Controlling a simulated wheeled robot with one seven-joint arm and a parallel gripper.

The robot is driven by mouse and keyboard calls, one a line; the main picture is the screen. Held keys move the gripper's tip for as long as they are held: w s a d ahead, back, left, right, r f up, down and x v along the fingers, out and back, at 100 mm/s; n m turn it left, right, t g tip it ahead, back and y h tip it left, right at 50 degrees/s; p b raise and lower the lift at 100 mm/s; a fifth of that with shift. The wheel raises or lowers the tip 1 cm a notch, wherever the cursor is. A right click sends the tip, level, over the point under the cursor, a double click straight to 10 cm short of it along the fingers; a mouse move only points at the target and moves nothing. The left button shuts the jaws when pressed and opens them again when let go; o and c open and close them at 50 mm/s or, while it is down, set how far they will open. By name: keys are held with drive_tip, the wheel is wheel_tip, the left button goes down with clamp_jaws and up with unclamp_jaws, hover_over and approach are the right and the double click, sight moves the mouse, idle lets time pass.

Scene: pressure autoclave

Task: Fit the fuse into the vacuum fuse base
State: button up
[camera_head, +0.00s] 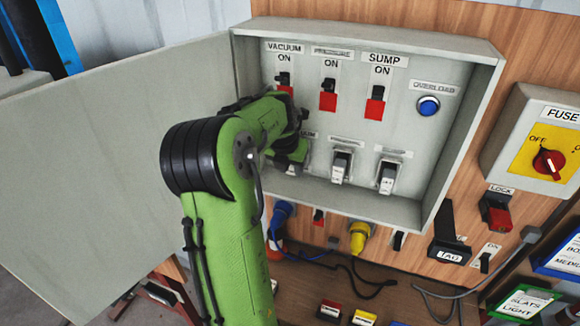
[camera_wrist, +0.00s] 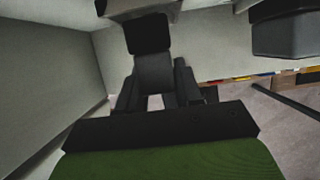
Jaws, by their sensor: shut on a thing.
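My gripper (camera_head: 294,150) is inside the open grey switch box, at the vacuum position on the lower left. In the wrist view my gripper (camera_wrist: 154,88) is shut on a dark block, which I take to be the fuse (camera_wrist: 148,34). The fuse points at a grey fitting (camera_wrist: 140,8) at the top edge of that view, likely the vacuum fuse base. In the head view a pale part of the vacuum fuse base (camera_head: 292,168) shows beside my gripper, and the rest is hidden. I cannot tell whether the fuse touches the base or sits in it.
The pressure fuse base (camera_head: 341,167) and sump fuse base (camera_head: 387,177) stand to the right. The box door (camera_head: 120,150) is open at the left. The box rim (camera_head: 350,205) lies below my gripper. A dark block (camera_wrist: 288,32) is at the wrist view's upper right.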

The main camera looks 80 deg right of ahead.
drive_tip(key=shift+s+d+p, duration=0.1)
drive_tip(key=shift+d+p, duration=0.2)
drive_tip(key=shift+d, duration=0.35)
drive_tip(key=o, duration=1.1)
drive_tip(key=shift+o, duration=0.2)
drive_tip(key=v, duration=1.5)
drive_tip(key=shift+a+r, duration=0.25)
drive_tip(key=shift+r, duration=0.1)
